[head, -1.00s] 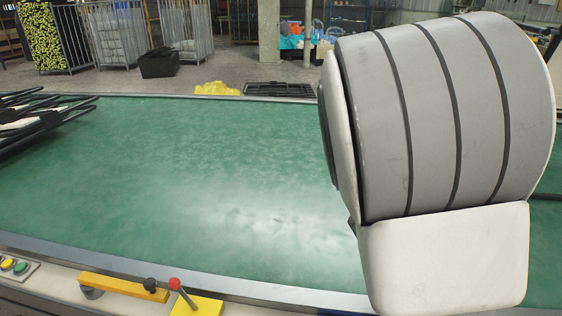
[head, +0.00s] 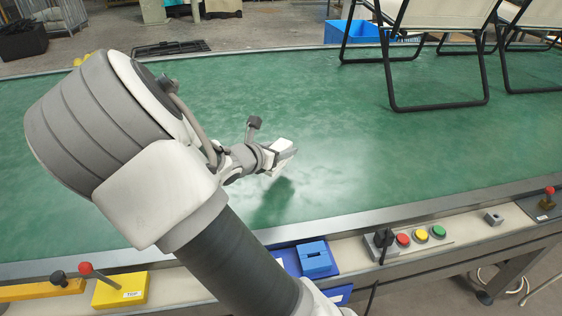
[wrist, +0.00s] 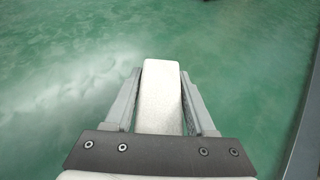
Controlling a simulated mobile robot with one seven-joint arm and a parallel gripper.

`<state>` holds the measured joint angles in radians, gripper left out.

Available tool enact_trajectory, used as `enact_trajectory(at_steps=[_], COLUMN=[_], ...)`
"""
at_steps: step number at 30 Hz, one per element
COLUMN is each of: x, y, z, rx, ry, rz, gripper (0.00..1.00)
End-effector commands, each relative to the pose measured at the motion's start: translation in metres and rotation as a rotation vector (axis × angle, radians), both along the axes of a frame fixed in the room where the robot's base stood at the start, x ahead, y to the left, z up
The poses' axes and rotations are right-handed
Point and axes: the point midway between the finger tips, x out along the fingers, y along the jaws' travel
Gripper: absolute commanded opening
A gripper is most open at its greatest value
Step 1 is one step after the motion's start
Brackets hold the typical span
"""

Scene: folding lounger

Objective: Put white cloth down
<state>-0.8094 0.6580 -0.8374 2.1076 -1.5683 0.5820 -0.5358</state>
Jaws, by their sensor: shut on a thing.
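A folded white cloth (wrist: 161,98) is between the two fingers of my gripper (wrist: 160,100) in the wrist view. It is a narrow white block with its far end sticking out a little past the fingertips. In the head view, my gripper (head: 277,158) is left of centre, above the green surface (head: 340,160), with a dark shadow below it. The cloth shows small and pale there (head: 285,147). The green surface fills the wrist view around the cloth, which appears held clear of it.
Black-framed loungers (head: 437,60) stand on the green surface at the back right. A blue bin (head: 365,33) is beyond the far edge. A blue block (head: 315,259) and coloured buttons (head: 420,236) sit along the near rail. The middle right of the green surface is clear.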

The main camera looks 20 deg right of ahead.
Motion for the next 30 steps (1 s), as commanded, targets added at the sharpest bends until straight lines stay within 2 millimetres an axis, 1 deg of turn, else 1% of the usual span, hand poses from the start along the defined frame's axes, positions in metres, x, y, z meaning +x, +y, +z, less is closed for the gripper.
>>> enact_trajectory(at_steps=[6, 7, 9, 16, 20, 21, 25, 30], x=[0.0, 0.0, 0.0, 0.0, 0.0, 0.0, 0.0, 0.0], y=[0.0, 0.0, 0.0, 0.0, 0.0, 0.0, 0.0, 0.0], z=[-0.034, -0.037, -0.04, -0.038, -0.043, -0.041, -0.041, -0.041], rx=[-0.002, -0.001, 0.0, 0.001, 0.001, 0.001, 0.001, 0.001], ry=[0.002, 0.002, 0.0, -0.001, -0.001, -0.001, -0.001, -0.001], rz=[0.001, 0.001, 0.001, 0.001, 0.001, 0.001, 0.001, 0.001], gripper=[0.02, 0.02, 0.02, 0.02, 0.02, 0.61, 0.84, 0.85])
